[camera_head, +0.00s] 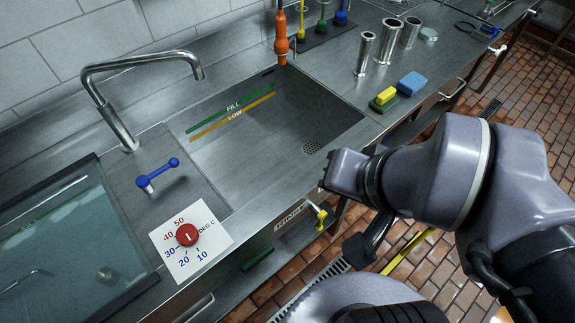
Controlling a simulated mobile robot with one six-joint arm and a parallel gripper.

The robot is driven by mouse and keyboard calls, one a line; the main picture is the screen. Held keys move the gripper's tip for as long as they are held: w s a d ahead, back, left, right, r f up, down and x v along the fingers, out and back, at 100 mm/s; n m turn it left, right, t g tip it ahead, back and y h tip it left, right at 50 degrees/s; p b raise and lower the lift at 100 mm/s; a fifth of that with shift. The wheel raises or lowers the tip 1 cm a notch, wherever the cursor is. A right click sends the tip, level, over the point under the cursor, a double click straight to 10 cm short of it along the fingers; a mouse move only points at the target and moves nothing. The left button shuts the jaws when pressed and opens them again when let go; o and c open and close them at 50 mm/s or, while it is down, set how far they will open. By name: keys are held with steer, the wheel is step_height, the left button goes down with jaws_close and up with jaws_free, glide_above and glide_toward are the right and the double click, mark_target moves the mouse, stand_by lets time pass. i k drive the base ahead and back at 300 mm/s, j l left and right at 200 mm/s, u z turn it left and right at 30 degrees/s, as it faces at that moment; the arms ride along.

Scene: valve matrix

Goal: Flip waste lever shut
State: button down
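A small yellow lever (319,214) sits at the sink's front face, below the counter edge. It may be the waste lever, but I can read no waste label on it. It looks roughly upright and tilted; I cannot tell if it is open or shut. The sink basin (290,125) is above it, with a round perforated drain (312,147). A dark part that seems to be my gripper (362,247) hangs below my arm, just right of the yellow lever and apart from it. Its fingers are not clear, so I cannot tell whether it is open.
A blue lever (158,175) stands on the counter beside the tap (115,115). A red temperature dial (187,235) is on a white plate. Yellow and blue sponges (411,83), metal cylinders (389,40) and an orange-handled tool (281,40) are at the back right. Tiled floor is below.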

mark_target(319, 228)
steer(key=k+l+u, duration=0.6)
steer(key=k, duration=0.2)
